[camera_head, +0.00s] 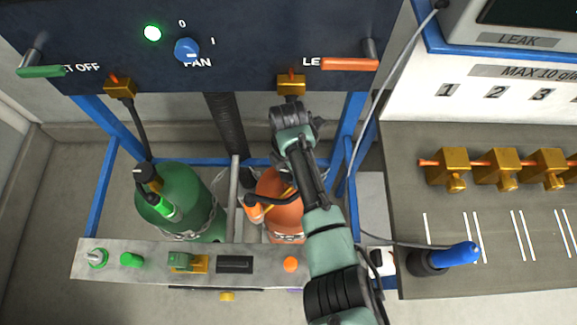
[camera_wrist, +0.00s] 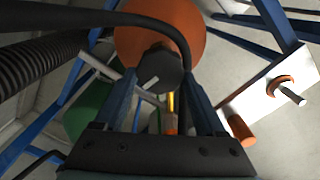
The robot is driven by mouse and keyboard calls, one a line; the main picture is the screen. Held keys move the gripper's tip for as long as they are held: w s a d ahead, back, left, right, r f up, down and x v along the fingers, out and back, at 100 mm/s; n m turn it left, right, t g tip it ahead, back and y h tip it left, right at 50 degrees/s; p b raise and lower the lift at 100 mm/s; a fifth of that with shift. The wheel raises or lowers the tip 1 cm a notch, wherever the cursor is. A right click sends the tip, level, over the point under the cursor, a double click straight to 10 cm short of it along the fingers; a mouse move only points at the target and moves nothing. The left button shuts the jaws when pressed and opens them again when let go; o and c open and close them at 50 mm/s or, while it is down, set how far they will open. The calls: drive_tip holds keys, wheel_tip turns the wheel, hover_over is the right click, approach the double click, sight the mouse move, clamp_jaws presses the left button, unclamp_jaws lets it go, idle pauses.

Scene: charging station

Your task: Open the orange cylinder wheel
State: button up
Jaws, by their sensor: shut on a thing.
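The orange cylinder (camera_head: 284,222) stands upright under the dark panel, partly hidden by my arm. In the wrist view, its rounded orange top (camera_wrist: 190,45) lies beyond the fingers. A round black wheel (camera_wrist: 158,70) with a pale mark sits between the fingertips. My gripper (camera_wrist: 160,78) is shut on this wheel, one finger on each side. A yellow stem and an orange piece (camera_wrist: 170,124) show below it between the fingers. In the head view, my arm hides the fingers and the wheel.
A green cylinder (camera_head: 181,190) stands to the left. A grey metal bar (camera_head: 153,263) with knobs crosses in front of the cylinders. Blue frame posts (camera_head: 103,190) stand around them. A black hose (camera_wrist: 95,16) curves close over the gripper. A grey bench (camera_head: 450,216) lies to the right.

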drive_tip(key=shift+n, duration=1)
drive_tip(key=o, duration=1.3)
wheel_tip(320, 180, up, 13)
